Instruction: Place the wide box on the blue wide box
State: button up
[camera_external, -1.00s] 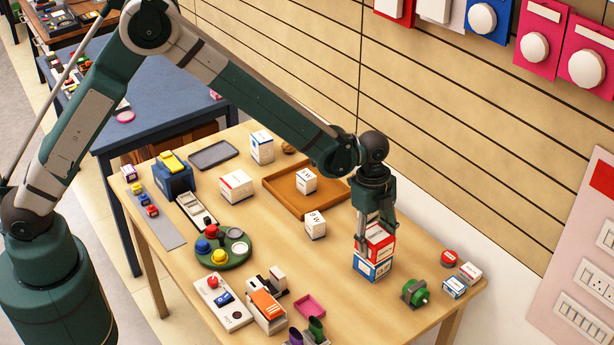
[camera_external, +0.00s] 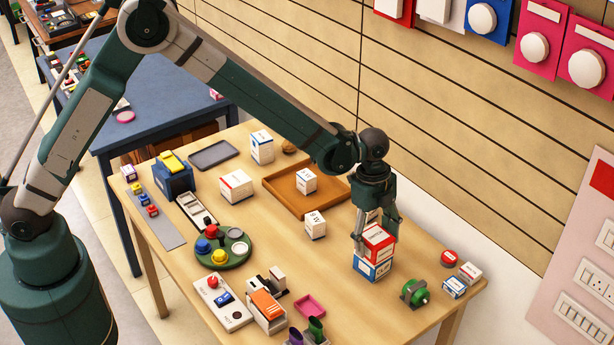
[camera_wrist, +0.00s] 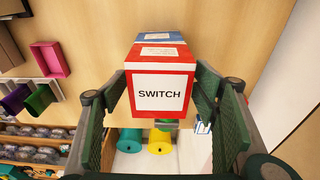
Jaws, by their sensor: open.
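A red and white box (camera_external: 379,244) rests on top of a blue and white box (camera_external: 372,267) near the right part of the table. In the wrist view the red box's white label (camera_wrist: 160,93) reads SWITCH, and the blue box (camera_wrist: 160,37) shows beyond it. My gripper (camera_external: 376,238) is open just above and around the red box. In the wrist view its fingers stand apart on both sides of the red box, with visible gaps. The lower faces of the stack are partly hidden.
A green round part (camera_external: 414,293), a red button (camera_external: 449,258) and small boxes (camera_external: 456,286) stand to the right. A small white box (camera_external: 315,225) and a brown tray (camera_external: 283,191) lie to the left. Bare table surrounds the stack's front.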

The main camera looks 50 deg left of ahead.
aim_at(372, 232)
jog(key=r, duration=0.3)
jog(key=a+r, duration=0.1)
jog(key=r, duration=0.7)
jog(key=shift+a, duration=0.35)
jog(key=s+a+r+n+t, duration=0.2)
jog(key=s+a+r+n, duration=0.2)
jog(key=s+a+r, duration=0.55)
jog(key=s+a+r+n+t, duration=0.1)
jog(key=s+a+r+n, duration=0.4)
jog(key=a+r, duration=0.6)
jog(key=s+a+f+n+t+y, duration=0.1)
jog(key=s+a+n, duration=0.3)
jog(key=s+a, duration=0.4)
jog(key=s+a+f+n+t, duration=0.1)
jog(key=s+a+n+t, duration=0.2)
jog(key=s+a, duration=0.6)
jog(key=s+n, duration=0.2)
jog(key=s, duration=0.6)
jog(key=shift+f+y, duration=0.3)
jog(key=shift+y, duration=0.1)
